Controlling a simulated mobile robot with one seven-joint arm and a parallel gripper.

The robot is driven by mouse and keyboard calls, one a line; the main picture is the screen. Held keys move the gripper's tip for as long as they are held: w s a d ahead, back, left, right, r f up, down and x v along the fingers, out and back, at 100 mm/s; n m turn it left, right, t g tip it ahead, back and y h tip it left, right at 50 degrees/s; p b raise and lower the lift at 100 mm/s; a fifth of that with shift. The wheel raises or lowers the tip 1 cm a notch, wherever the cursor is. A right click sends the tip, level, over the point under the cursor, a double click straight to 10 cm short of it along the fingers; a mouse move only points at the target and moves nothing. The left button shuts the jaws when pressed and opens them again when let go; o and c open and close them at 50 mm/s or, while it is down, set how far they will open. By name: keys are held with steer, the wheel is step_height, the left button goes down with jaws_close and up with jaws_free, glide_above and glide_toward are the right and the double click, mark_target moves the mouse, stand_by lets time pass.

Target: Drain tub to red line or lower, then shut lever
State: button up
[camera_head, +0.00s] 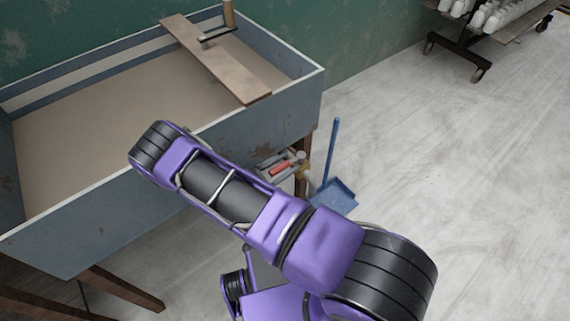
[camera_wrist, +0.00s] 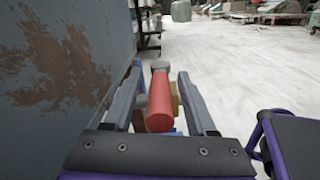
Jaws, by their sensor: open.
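The large blue-grey tub (camera_head: 205,163) holds a flat, grey-brown fill (camera_head: 120,105); a pale band (camera_head: 95,72) runs along its inner back wall above the fill. I see no red line on the walls in view. The lever's red handle (camera_head: 280,169) is outside the tub, near its right front leg. In the wrist view the red handle (camera_wrist: 160,100) lies end-on between the fingers of my gripper (camera_wrist: 159,74), with gaps on both sides. My gripper is open. A grey metal part and a tan valve body show behind the handle, partly hidden by it.
A wooden board (camera_head: 215,60) lies across the tub with a tool on it. A blue dustpan (camera_head: 337,195) with an upright handle stands on the floor right of the tub leg. A wheeled rack (camera_head: 468,45) is at the far right. The floor between is clear.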

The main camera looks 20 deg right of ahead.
jaws_close()
stand_by(1.4)
